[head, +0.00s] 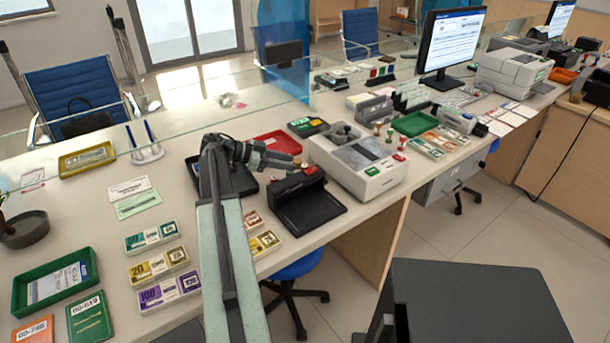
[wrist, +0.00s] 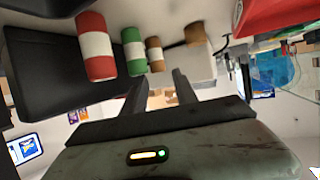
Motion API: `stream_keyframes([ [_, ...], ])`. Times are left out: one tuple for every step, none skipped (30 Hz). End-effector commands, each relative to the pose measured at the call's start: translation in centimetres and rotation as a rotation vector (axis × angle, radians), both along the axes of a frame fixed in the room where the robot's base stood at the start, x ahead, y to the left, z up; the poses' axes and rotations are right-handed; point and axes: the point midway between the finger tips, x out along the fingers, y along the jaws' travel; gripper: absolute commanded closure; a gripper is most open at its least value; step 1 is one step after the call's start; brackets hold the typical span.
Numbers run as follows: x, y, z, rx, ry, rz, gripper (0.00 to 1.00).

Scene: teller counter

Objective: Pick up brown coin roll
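In the wrist view, a brown coin roll (wrist: 155,54) with a white band is just beyond my fingertips, roughly in line with the gap between them. My gripper (wrist: 160,78) is open, and nothing shows between its fingers. A green and white roll (wrist: 134,52) is just left of the brown roll, and a larger red and white roll (wrist: 96,46) is farther left. In the head view, my gripper (head: 297,163) reaches over the counter near a black tray-like device (head: 310,208). There the arm and gripper hide much of the rolls, and I cannot make out the brown one.
A white counting machine (head: 360,165) stands right of my gripper. A red tray (head: 276,144) lies behind it. Banknote bundles (head: 160,265) and a green tray (head: 55,283) lie at left.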

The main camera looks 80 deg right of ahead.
Motion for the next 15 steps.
stream_keyframes([
  [-0.3, 0.0, -0.2, 0.001, -0.001, -0.001, 0.65],
  [-0.6, -0.1, -0.4, 0.001, -0.001, -0.001, 0.65],
  [-1.0, -0.2, -0.6, 0.001, -0.001, -0.002, 0.65],
  [-1.5, -0.2, -0.9, 0.001, -0.001, -0.002, 0.65],
  [-1.9, -0.3, -1.1, 0.001, -0.001, -0.003, 0.65],
  [-2.6, -0.5, -1.5, 0.002, 0.0, -0.002, 0.65],
  [-3.1, -0.7, -1.7, 0.001, -0.001, -0.002, 0.65],
  [-3.6, -0.9, -1.9, 0.001, -0.001, -0.003, 0.65],
  [-4.0, -1.1, -2.1, 0.001, -0.002, -0.002, 0.65],
  [-4.3, -1.2, -2.2, 0.002, -0.003, -0.002, 0.65],
  [-4.5, -1.2, -2.2, 0.002, -0.004, -0.001, 0.65],
  [-4.6, -1.3, -2.2, 0.002, -0.005, 0.0, 0.65],
  [-4.5, -1.3, -2.2, 0.002, -0.006, 0.0, 0.65],
  [-4.5, -1.3, -2.1, 0.002, -0.007, 0.0, 0.65],
  [-4.5, -1.3, -2.1, 0.002, -0.007, 0.001, 0.65],
])
